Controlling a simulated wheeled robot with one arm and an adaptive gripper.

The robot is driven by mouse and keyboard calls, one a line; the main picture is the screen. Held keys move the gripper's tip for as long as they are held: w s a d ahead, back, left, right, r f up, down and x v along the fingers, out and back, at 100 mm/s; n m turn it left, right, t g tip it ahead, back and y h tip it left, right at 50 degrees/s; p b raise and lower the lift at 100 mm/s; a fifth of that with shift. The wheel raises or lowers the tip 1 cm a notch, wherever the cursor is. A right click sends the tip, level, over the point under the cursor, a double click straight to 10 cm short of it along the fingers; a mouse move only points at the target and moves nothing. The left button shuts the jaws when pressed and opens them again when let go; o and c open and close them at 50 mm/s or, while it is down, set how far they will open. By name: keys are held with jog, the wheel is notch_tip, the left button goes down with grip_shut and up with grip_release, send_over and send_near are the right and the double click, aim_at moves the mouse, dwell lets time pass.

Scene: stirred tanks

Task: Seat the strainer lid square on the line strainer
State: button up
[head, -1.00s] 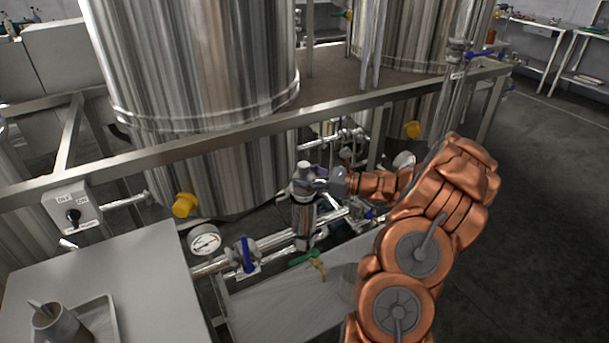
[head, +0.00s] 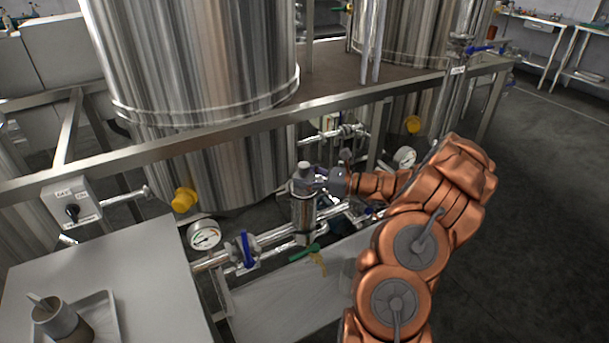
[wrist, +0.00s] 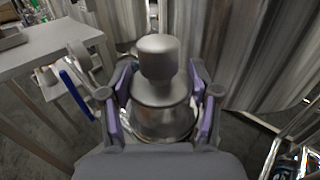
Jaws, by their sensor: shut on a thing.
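The strainer lid (wrist: 158,88) is a grey metal cap with a round knob, held between the purple-padded fingers of my gripper (wrist: 160,108) in the wrist view. In the head view the lid (head: 304,172) is at the top of the line strainer (head: 303,212), an upright shiny metal cylinder on the pipe. My gripper (head: 322,180) reaches it from the right. A bright curved rim of the strainer (wrist: 165,132) shows below the lid in the wrist view. The lid looks about upright. Whether it touches the strainer evenly all round is hidden.
A pressure gauge (head: 204,235) and a blue-handled valve (head: 247,250) are on the pipe left of the strainer. A green-handled valve (head: 304,252) is below it. The frame rail (head: 230,130) and a large steel tank (head: 190,60) stand close behind.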

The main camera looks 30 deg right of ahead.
jog(key=shift+f, duration=0.15)
jog(key=o, duration=1.6)
jog(key=shift+c, duration=0.2)
jog(key=shift+s, duration=0.1)
